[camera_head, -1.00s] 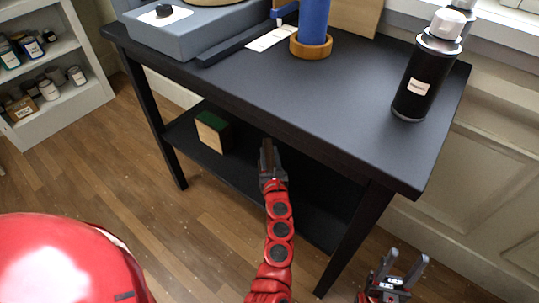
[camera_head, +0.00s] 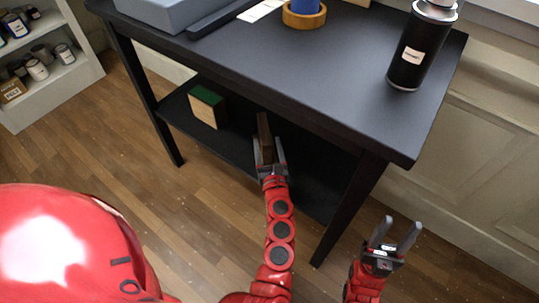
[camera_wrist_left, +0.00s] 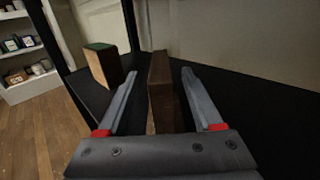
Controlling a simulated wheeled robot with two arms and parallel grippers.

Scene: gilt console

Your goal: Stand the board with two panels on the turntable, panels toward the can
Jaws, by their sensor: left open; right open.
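A narrow brown board (camera_head: 264,128) stands upright on the lower shelf of the dark console. Its two panels cannot be made out. My left gripper (camera_head: 268,141) is open, with one finger on each side of the board. In the left wrist view the board (camera_wrist_left: 161,82) stands between the spread fingers (camera_wrist_left: 160,74), with gaps on both sides. A black can-like bottle (camera_head: 412,58) stands on the tabletop at right.
A green-and-tan block (camera_head: 207,106) sits on the lower shelf (camera_head: 180,110), left of the board. The tabletop (camera_head: 290,70) overhangs it. A blue cylinder in a wooden ring (camera_head: 304,18) and a grey box (camera_head: 178,12) stand at the back. The middle of the tabletop is clear.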

